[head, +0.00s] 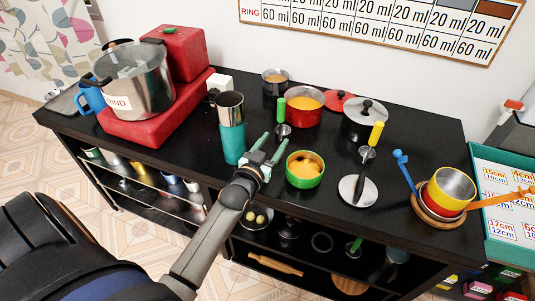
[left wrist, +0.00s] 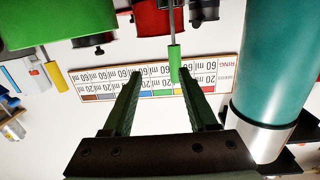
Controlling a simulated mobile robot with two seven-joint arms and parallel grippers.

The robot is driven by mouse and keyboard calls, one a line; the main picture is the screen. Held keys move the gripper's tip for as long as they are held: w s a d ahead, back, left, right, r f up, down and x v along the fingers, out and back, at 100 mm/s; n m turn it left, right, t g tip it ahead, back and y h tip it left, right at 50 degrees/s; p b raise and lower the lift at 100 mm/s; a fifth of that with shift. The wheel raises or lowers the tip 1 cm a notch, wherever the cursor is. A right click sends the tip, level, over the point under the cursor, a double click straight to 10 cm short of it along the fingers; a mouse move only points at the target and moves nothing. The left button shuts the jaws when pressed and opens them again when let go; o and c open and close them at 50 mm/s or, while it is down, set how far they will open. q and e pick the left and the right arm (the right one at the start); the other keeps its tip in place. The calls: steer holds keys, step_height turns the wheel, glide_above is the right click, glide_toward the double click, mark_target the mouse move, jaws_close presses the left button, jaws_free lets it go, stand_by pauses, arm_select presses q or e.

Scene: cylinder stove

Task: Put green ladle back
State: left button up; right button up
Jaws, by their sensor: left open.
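The green ladle (head: 281,108) stands upright on the black counter, green handle up, between the red pot and my left gripper. Its green handle (left wrist: 174,62) also shows in the left wrist view, which is upside down, in line with the gap between my fingertips. My left gripper (head: 275,141) is open, with its fingers pointing toward the ladle. Nothing is between the fingers that I can make out; the handle appears beyond the tips. My right gripper is not in view.
A teal cylinder with a metal cup (head: 233,140) stands close left of my gripper. A green pot (head: 305,181) with orange contents is close right. Behind are a red pot (head: 304,116) and a lidded pot (head: 364,124). A yellow-handled ladle (head: 376,133) stands further right.

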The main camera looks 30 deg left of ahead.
arm_select(q)
steer(key=s+d+f+h, duration=0.1)
steer(key=s+d, duration=0.1)
steer(key=s+d+f+m+g, duration=0.1)
steer(key=s+d+f, duration=0.1)
steer(key=s, duration=0.1)
steer(key=s+d+f+m+g+h, duration=0.1)
steer(key=s+d+f, duration=0.1)
steer(key=s, duration=0.1)
steer(key=shift+d+f+h, duration=0.15)
steer(key=shift+d+h, duration=0.05)
steer(key=shift+h, duration=0.1)
steer(key=s+d+f+g+h, duration=0.1)
steer(key=s+d+f+g, duration=0.2)
steer(key=s+f, duration=0.3)
steer(key=s+d+f+m+g+h, duration=0.1)
steer(key=s+d+f, duration=0.4)
steer(key=s, duration=0.6)
step_height(320, 180, down, 2)
steer(key=shift+d+g, duration=0.2)
steer(key=shift+g, duration=0.7)
